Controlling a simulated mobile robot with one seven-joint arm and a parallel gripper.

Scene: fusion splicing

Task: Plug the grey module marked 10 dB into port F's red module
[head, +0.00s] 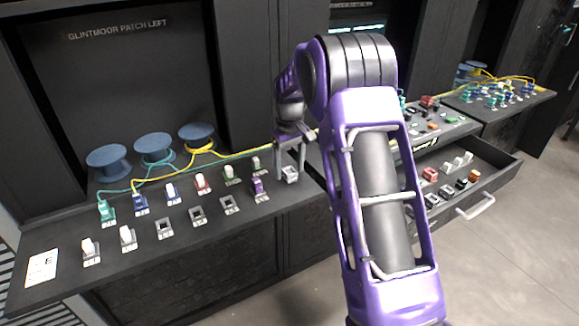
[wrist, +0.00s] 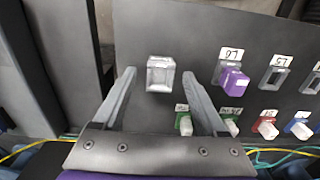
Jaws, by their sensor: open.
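A grey module (head: 290,174) sits on the right end of the left shelf; in the wrist view the grey module (wrist: 160,78) lies between my fingertips. Its marking cannot be read. My gripper (head: 290,158) is open above it, and the fingers of my gripper (wrist: 159,73) show to either side of it, with no contact visible. A red module (head: 201,184) stands in the back row of ports on the same shelf; the red module (wrist: 267,127) also shows in the wrist view. Its port letter is too small to read.
A purple module (head: 258,188) stands just left of the grey one. Several empty sockets (head: 197,216) and white-capped modules line the shelf (head: 180,270). Yellow and green fibres run behind from blue spools (head: 155,148). An open drawer (head: 500,160) with more modules is at right.

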